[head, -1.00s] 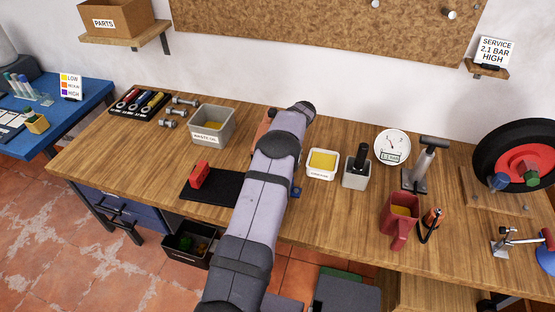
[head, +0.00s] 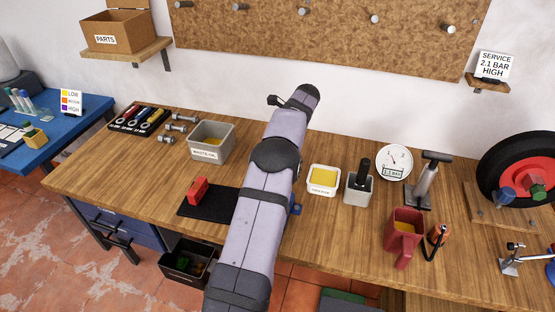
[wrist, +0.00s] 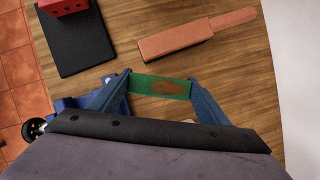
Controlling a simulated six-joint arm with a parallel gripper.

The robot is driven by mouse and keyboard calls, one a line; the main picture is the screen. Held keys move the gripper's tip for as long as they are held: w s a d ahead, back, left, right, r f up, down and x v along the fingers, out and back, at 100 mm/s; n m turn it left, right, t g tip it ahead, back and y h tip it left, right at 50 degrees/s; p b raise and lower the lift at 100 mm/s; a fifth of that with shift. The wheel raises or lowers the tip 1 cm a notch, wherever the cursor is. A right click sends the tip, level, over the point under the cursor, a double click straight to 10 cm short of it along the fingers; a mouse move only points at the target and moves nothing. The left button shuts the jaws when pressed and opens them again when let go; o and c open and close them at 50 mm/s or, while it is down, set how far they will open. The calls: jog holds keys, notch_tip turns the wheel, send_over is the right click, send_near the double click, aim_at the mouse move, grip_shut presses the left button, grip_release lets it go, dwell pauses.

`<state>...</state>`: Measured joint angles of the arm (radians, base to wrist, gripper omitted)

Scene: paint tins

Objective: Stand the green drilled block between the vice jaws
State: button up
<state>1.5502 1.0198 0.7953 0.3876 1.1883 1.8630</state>
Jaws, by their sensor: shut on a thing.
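In the wrist view the green block (wrist: 147,84), with a brown patch on its face, is between the two blue-grey fingers of my gripper (wrist: 160,86). The gripper is shut on it, and the block lies crosswise above the wooden bench. A blue thing, probably the vice (wrist: 66,104), shows partly behind the left finger, with a black knob beside it; its jaws are not clear. In the head view only a small blue part of it (head: 297,209) shows beside my arm. My arm hides the gripper and the green block there.
A red drilled block (head: 198,190) stands on a black mat (head: 222,207). An orange-brown paddle-like bar (wrist: 185,38) lies on the bench. A grey waste bin (head: 211,142), a yellow-filled white tub (head: 323,181), a grey holder (head: 358,190) and a red jug (head: 403,237) stand around.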

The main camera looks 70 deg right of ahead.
jog(key=w+a+r+p, duration=0.1)
jog(key=w+r, duration=0.3)
jog(key=r, duration=0.1)
jog(key=s+a+f+n+g+y, duration=0.1)
jog(key=s+a+n+g+y, duration=0.2)
jog(key=a+n, duration=0.65)
jog(key=s+a+n+g+y, duration=0.1)
jog(key=s+a+n+y, duration=0.4)
jog(key=n, duration=0.8)
jog(key=shift+h, duration=0.9)
jog(key=shift+w+a+f+p, duration=0.2)
jog(key=shift+f+p, duration=0.4)
jog(key=shift+f, duration=1.15)
jog(key=shift+w+a+f+p, duration=0.15)
jog(key=shift+f+p, duration=0.45)
jog(key=shift+f, duration=1.1)
jog(key=shift+w+a+f+p, duration=0.1)
jog(key=shift+a+f+p, duration=0.35)
jog(key=shift+f, duration=1.3)
jog(key=shift+d+f, duration=0.1)
jog(key=shift+d, duration=0.1)
jog(key=o, duration=1.4)
